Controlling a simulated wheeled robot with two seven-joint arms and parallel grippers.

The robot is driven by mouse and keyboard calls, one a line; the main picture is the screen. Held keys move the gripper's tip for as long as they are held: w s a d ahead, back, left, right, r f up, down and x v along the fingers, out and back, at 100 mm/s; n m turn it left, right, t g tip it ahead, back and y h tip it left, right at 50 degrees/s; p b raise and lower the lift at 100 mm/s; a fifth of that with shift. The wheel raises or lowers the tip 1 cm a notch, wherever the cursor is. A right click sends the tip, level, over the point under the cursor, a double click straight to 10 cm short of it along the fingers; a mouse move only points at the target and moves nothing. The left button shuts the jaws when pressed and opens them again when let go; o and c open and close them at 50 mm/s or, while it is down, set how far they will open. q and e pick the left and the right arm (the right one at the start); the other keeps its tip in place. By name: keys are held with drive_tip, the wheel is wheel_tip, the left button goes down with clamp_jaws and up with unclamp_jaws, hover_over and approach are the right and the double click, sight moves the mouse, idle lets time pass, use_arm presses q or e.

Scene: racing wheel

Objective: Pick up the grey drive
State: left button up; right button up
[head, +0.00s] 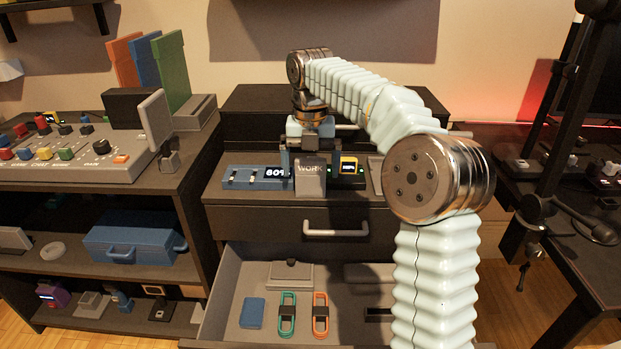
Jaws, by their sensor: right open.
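A grey block labelled "WORK" (310,181), which looks like the grey drive, stands upright on top of the dark drawer cabinet. My right gripper (310,160) points down over the cabinet top, right at the grey drive. Its jaws are open, with one finger showing at each side of the drive's upper part. I cannot tell whether the fingers touch it. My right arm comes in from the lower right and covers the right part of the cabinet. My left gripper is not in view.
Below, an open drawer (222,305) holds a blue box (252,313), a teal loop (287,314) and an orange loop (321,314). A control panel (85,165) stands left.

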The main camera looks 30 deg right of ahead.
sight(311, 196)
wheel_tip(311, 196, down, 4)
drive_tip(key=shift+r, duration=0.25)
drive_tip(key=shift+c, duration=0.5)
drive_tip(key=c, duration=1.1)
drive_tip(key=shift+w+r, duration=0.1)
